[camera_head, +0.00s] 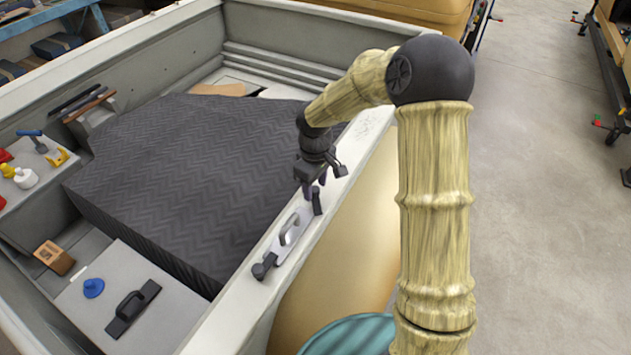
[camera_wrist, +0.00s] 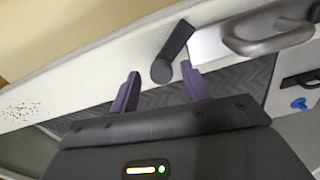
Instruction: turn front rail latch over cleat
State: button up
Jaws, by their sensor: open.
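A second dark latch (camera_head: 263,267) is at the plate's other end. In the wrist view the first latch (camera_wrist: 174,49) has its round pivot between my fingertips and its lever slanting up right toward the handle (camera_wrist: 268,40). My gripper (camera_head: 321,184) is open and empty; its fingers (camera_wrist: 160,70) straddle the pivot end. I cannot tell whether they touch it.
Left of the rail is an open shell with a dark ribbed panel (camera_head: 190,160). A black handle (camera_head: 132,308), blue knob (camera_head: 93,288) and wooden block (camera_head: 54,257) lie at its lower left.

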jog(key=shift+s, duration=0.2)
jog(key=c, duration=0.3)
jog(key=shift+f, duration=0.1)
jog(key=c, duration=0.7)
jog(key=m+b, duration=0.2)
jog(key=m, duration=0.2)
jog(key=shift+w+b, duration=0.1)
jog(key=shift+b, duration=0.25)
jog(key=shift+m+b, duration=0.75)
jog(key=shift+m, duration=1.25)
